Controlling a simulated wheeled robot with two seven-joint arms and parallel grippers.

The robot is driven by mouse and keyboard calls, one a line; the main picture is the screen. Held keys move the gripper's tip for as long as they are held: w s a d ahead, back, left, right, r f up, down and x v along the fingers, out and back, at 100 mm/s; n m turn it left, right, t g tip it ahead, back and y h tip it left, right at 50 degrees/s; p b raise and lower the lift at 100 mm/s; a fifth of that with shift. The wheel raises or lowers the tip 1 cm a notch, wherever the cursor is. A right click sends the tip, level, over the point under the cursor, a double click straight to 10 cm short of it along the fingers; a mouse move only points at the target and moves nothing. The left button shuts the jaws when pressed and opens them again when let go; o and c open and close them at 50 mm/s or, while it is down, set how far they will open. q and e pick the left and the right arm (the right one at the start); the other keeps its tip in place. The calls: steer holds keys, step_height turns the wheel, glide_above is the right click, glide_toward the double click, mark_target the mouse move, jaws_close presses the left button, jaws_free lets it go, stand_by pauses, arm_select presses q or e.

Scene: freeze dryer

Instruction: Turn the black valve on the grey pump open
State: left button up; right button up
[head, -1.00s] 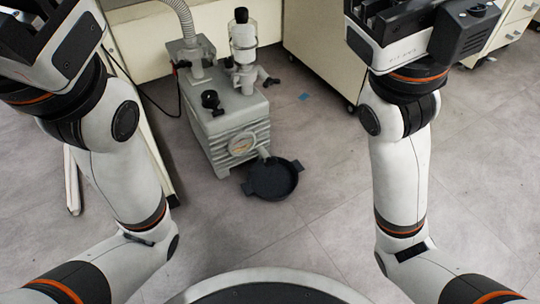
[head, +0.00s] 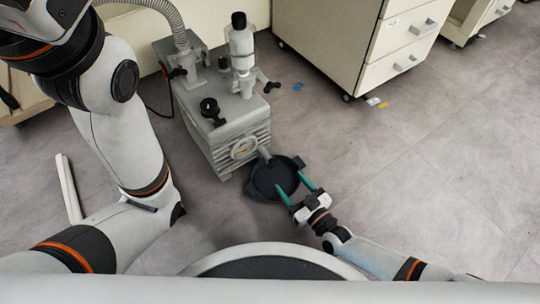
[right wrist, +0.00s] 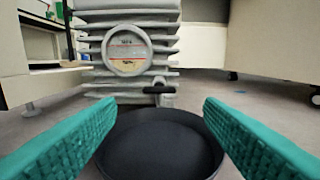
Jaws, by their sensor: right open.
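The grey pump (head: 228,128) stands on the floor at upper centre of the head view, its round gauge facing me. Black valve handles show on it: a knob on top (head: 209,107), a small handle at the right side (head: 271,86), and a black T-shaped handle (right wrist: 158,89) on the front outlet below the gauge in the right wrist view. My right gripper (head: 292,184) is open and empty, its green fingers over the black pan in front of the pump. The fingers (right wrist: 160,105) point toward the pump, apart from the front handle. My left gripper's fingers are out of view.
The round black pan (head: 273,178) lies on the floor below the front outlet. A cream drawer cabinet (head: 335,45) on casters stands behind right. A ribbed hose (head: 172,17) rises from the pump.

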mark_target(273, 162)
steer(key=b+x, duration=0.5)
steer(key=x, duration=0.4)
steer(key=shift+w+a+f, duration=0.15)
steer(key=shift+w+a, duration=0.05)
steer(key=shift+x, duration=0.8)
steer(key=shift+c, duration=0.2)
